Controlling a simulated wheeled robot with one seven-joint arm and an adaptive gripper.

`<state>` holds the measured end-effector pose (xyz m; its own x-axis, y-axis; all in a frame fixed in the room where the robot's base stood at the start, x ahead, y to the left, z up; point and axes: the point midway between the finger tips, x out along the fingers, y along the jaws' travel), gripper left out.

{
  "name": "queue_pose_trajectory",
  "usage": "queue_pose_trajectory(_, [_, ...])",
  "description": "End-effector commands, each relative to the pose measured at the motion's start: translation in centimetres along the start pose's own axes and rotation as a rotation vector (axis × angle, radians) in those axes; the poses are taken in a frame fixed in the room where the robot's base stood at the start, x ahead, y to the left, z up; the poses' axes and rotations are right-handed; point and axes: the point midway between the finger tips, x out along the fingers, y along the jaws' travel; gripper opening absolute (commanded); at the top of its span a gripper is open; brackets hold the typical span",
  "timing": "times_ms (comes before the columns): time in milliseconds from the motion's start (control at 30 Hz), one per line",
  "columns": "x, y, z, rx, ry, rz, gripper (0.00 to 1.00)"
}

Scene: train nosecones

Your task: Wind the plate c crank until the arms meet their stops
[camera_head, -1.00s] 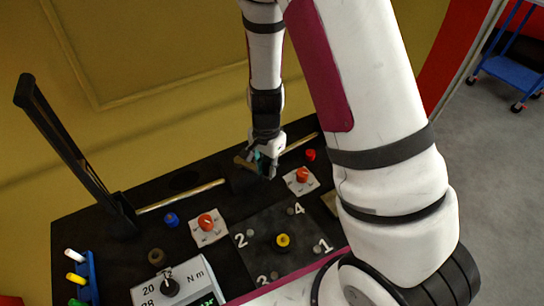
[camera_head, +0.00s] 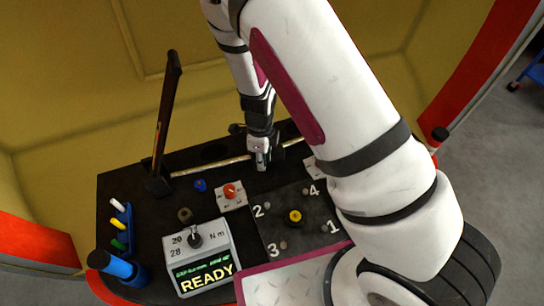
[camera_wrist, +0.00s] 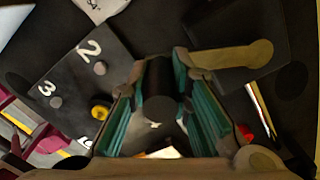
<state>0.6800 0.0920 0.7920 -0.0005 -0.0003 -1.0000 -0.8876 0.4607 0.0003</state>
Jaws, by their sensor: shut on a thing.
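The plate c crank shows in the wrist view as a dark round handle (camera_wrist: 160,88) beside a brass-coloured crank arm (camera_wrist: 235,57). My gripper (camera_wrist: 157,112) has its teal pads on both sides of the handle and is shut on it. In the head view my gripper (camera_head: 262,165) points down at the back of the black desk; it hides most of the crank. A long black arm (camera_head: 165,112) stands nearly upright at the left end of a brass rod (camera_head: 212,166). A second arm cannot be made out behind my own arm.
The black desk carries a numbered plate with a yellow knob (camera_head: 294,216), a red selector (camera_head: 230,191), a blue knob (camera_head: 200,185) and a torque unit reading READY (camera_head: 208,274). A blue pen rack (camera_head: 121,228) and blue cylinder (camera_head: 118,267) are at left. Yellow walls curve behind.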

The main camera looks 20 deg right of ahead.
Motion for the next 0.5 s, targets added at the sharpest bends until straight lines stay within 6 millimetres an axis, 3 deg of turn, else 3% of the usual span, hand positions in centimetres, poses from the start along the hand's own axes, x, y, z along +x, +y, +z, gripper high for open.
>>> queue_pose_trajectory(300, [0.0, 0.1, 2.8, 0.257, -0.001, 0.000, 0.00])
queue_pose_trajectory(500, [0.0, -0.1, 4.0, 0.335, -0.002, 0.000, 0.00])
